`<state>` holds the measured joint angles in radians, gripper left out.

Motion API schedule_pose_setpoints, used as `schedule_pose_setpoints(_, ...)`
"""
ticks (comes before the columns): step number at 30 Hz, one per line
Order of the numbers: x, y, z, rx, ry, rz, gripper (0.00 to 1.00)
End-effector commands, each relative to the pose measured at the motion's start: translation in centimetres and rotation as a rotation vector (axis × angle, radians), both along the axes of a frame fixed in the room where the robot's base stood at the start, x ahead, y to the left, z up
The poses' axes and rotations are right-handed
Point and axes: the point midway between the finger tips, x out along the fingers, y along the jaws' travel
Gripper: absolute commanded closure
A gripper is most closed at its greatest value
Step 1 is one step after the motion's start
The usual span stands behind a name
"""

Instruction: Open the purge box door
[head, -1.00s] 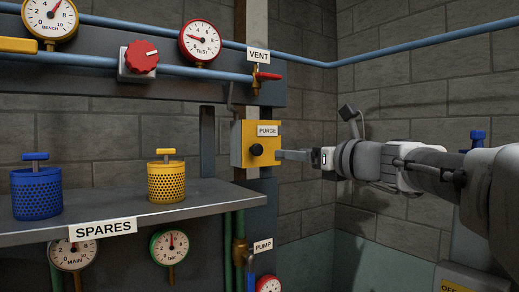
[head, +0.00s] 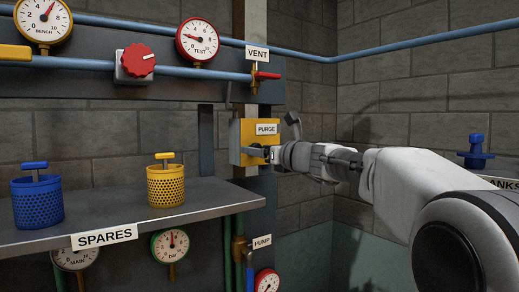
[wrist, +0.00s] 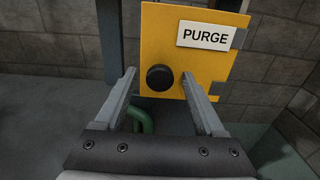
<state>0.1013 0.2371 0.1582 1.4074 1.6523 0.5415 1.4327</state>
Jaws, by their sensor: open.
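The yellow purge box (head: 241,137) is mounted on the dark panel and carries a PURGE label (head: 266,129). Its door (wrist: 205,63) looks shut, with a round black knob (wrist: 160,78) low and left of centre and grey hinges (wrist: 238,38) on the right edge. My gripper (head: 258,152) is in front of the box and partly hides the knob in the head view. In the wrist view my gripper (wrist: 159,76) is open, with one finger on each side of the knob. No contact with the knob is visible; the exact depth is unclear.
The SPARES shelf (head: 120,215) with a blue canister (head: 38,203) and a yellow canister (head: 166,186) is left of the box. The VENT valve (head: 263,76) is above, the PUMP gauge (head: 266,282) below. A green pipe (wrist: 140,118) runs under the box. A brick wall is at right.

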Motion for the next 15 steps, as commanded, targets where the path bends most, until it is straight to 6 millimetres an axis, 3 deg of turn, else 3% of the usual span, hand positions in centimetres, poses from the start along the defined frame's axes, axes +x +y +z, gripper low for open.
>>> schedule_pose_setpoints(4,-0.01,0.00,-0.01,0.000,0.000,0.000,0.29)
schedule_pose_setpoints(15,-0.03,-0.01,-0.01,0.000,0.000,0.000,0.95)
